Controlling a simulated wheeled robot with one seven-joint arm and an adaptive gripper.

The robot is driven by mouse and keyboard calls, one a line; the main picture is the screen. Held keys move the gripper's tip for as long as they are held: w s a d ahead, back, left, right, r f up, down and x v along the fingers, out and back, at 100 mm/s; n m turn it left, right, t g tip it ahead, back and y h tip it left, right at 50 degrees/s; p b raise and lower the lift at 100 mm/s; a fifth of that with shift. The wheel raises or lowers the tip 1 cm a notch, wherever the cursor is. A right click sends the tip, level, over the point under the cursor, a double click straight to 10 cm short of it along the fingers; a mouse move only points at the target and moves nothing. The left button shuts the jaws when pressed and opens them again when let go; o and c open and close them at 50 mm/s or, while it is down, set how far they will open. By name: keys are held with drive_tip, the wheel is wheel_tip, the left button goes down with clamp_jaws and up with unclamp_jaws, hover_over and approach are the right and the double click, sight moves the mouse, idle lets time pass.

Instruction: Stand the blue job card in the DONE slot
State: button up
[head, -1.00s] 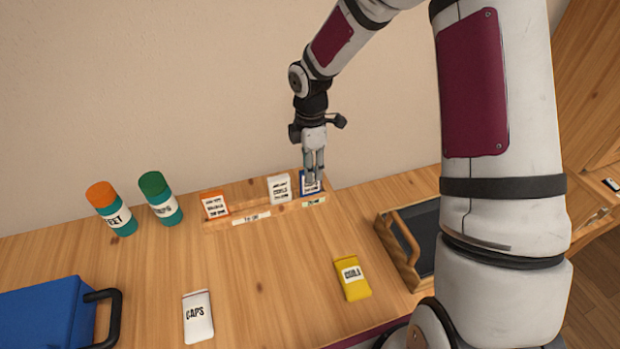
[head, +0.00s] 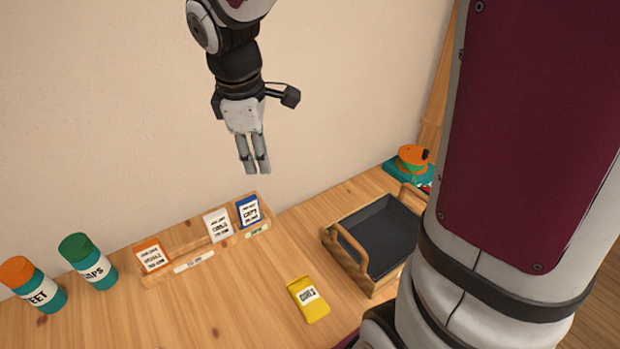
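The blue job card (head: 249,211) stands upright in the right end of the wooden card rack (head: 206,253), behind the small green label (head: 258,230) on the rack's front. That label is too small to read clearly. A white card (head: 218,225) stands just left of it, and an orange-edged card (head: 151,256) stands near the rack's left end, by a longer pale label (head: 194,261). My gripper (head: 254,168) is empty, high above the rack and clear of the blue card. Its two fingers point down with a narrow gap between them.
Orange-lidded (head: 34,286) and green-lidded (head: 88,261) teal jars stand left of the rack. A yellow packet (head: 309,299) lies in front. A dark tray with wooden handles (head: 372,237) is at right, with an orange and green object (head: 412,164) behind it. Bare table lies between.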

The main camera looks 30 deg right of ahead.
drive_tip(key=s+r+m+t, duration=0.1)
drive_tip(key=s+r+m, duration=0.2)
drive_tip(key=s, duration=0.6)
drive_tip(key=s+r+m+t+y, duration=0.1)
drive_tip(key=s+r+m+t, duration=0.1)
drive_tip(key=s+m, duration=0.6)
drive_tip(key=shift+s+a+r+y, duration=0.3)
drive_tip(key=shift+s+a+r, duration=0.15)
drive_tip(key=shift+s+r, duration=0.4)
drive_tip(key=shift+r, duration=0.1)
